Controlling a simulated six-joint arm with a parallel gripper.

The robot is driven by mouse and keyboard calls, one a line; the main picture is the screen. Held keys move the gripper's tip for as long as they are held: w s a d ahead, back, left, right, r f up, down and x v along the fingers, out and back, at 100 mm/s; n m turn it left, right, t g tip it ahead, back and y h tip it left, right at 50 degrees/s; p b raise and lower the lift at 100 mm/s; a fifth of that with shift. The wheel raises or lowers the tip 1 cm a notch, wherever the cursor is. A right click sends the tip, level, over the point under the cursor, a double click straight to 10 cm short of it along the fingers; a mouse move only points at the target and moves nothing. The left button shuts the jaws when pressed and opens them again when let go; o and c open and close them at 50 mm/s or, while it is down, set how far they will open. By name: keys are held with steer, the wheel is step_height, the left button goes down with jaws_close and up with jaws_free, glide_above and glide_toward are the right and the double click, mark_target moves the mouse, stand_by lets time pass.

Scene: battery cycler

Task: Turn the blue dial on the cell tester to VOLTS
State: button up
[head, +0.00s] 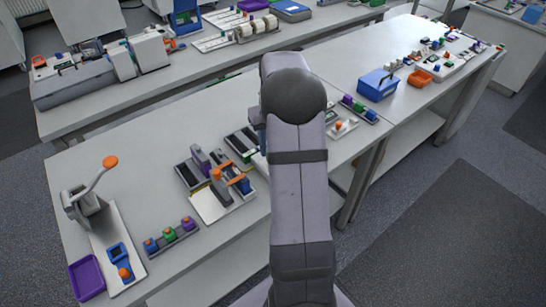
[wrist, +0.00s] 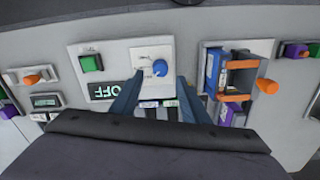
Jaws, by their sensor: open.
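The blue dial (wrist: 160,67) sits on the pale square face of the cell tester (wrist: 143,54) in the wrist view. A dark display (wrist: 103,91) beside it reads OFF, upside down in the picture. A green button (wrist: 91,62) is to the left of the dial. My gripper (wrist: 160,82) is open, with its two blue-grey fingers apart and the dial showing between and just beyond their tips. I cannot tell whether the fingers touch anything. The dial's pointer mark is too small to read. In the head view my arm hides the gripper and the dial.
In the wrist view, a blue and orange fixture (wrist: 232,72) stands close to the right, and a small unit with an orange knob (wrist: 31,79) lies left. In the head view, a blue bin (head: 377,85) and a purple tray (head: 87,279) stand on the bench (head: 130,165).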

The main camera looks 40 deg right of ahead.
steer(key=shift+f+p, duration=0.95)
steer(key=shift+f, duration=2.2)
jaws_close()
